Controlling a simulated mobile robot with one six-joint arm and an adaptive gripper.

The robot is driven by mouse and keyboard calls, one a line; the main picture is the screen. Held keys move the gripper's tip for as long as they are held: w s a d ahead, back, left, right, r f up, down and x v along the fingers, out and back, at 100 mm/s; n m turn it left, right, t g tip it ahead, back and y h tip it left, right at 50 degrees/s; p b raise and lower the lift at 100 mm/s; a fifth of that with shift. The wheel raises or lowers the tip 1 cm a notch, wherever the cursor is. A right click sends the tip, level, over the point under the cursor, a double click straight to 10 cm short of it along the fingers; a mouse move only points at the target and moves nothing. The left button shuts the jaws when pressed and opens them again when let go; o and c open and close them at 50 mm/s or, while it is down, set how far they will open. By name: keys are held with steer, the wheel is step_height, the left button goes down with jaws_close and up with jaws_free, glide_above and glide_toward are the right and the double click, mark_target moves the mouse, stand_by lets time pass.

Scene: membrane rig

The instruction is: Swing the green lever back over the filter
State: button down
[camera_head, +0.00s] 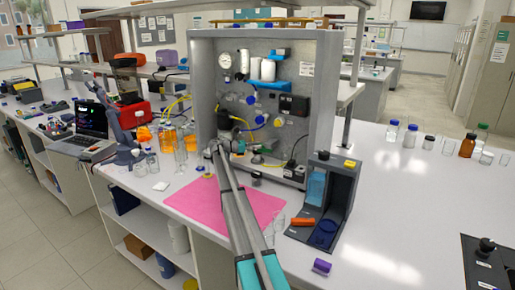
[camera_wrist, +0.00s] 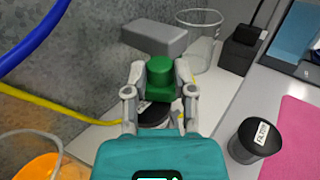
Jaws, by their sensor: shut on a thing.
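The green lever's knob (camera_wrist: 160,75) sits between the two fingers of my gripper (camera_wrist: 160,84) in the wrist view, and the fingers are closed on it. In the head view my gripper (camera_head: 217,148) is at the lower front of the rig panel, and the green knob is hard to make out there. A black-lidded round jar with a white label (camera_wrist: 262,137) stands right of my gripper, apart from it; the label seems to read "FILTER". Another dark round part (camera_wrist: 152,116) shows partly below the knob, mostly hidden by my fingers.
A grey block (camera_wrist: 154,38) and a clear beaker (camera_wrist: 197,40) lie beyond the knob. A yellow hose (camera_wrist: 45,104) and a blue hose (camera_wrist: 38,38) run at the left. A pink mat (camera_head: 190,206) lies on the bench, with a dark dispenser stand (camera_head: 345,190) to its right.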

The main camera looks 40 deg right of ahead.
steer(key=shift+w+d+m+g+y, duration=0.2)
steer(key=shift+m+g+y, duration=0.15)
steer(key=shift+g, duration=0.2)
steer(key=shift+w+d+m+g+y, duration=0.15)
steer(key=shift+m+g+y, duration=0.1)
steer(key=shift+m+g, duration=0.25)
steer(key=shift+c, duration=2.2)
jaws_free()
steer(key=shift+s+a+n+t, duration=0.2)
steer(key=shift+n+t, duration=0.05)
